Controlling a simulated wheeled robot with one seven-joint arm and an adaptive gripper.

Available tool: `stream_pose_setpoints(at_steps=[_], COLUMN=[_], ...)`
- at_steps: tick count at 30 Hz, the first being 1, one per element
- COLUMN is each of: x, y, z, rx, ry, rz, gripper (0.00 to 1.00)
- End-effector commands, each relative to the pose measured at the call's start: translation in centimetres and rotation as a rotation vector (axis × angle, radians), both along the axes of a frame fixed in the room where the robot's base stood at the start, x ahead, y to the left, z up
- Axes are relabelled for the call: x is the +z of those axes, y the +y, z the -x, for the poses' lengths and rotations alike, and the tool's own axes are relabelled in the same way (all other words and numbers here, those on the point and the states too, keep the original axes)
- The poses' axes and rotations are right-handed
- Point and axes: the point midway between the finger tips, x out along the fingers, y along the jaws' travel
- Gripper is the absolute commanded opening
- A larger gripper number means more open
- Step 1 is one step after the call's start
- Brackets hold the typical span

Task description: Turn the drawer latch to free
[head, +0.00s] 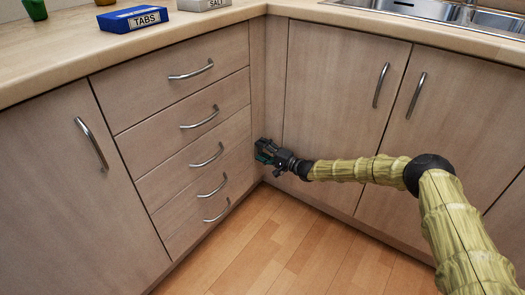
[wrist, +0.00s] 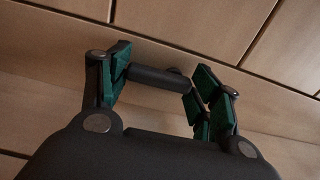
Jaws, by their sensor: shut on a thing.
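My gripper (head: 263,152) is at the right edge of the drawer stack, by the corner with the right-hand cabinets. In the wrist view its two green-padded fingers (wrist: 160,88) are spread to either side of a short dark grey bar, the drawer latch (wrist: 158,78), and shut on it. The latch lies nearly level in that picture, slightly tilted down to the right. In the head view my gripper hides the latch. The drawers (head: 190,118) have curved metal handles and all look closed.
The countertop (head: 60,55) holds a blue TABS box (head: 130,19) and a white SALT box (head: 203,4). A sink (head: 440,10) is at the top right. Cabinet doors (head: 335,90) flank the corner on the right. The wooden floor (head: 260,240) is clear.

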Motion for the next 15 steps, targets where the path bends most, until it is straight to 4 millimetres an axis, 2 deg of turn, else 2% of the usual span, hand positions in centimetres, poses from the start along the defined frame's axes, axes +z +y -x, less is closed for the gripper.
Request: stream_pose_setpoints(at_steps=[6,7,9,10,15], x=[-0.1,-0.1,-0.09,-0.08,-0.04], y=[-0.03,-0.04,-0.03,-0.03,-0.02], z=[0.02,0.03,0.02,0.02,0.01], rx=[0.0,0.0,0.0,0.0,0.0], ry=[0.0,0.0,0.0,0.0,0.001], rz=[0.001,0.001,0.001,0.001,0.001], gripper=[0.39,0.69,0.81,0.85,0.85])
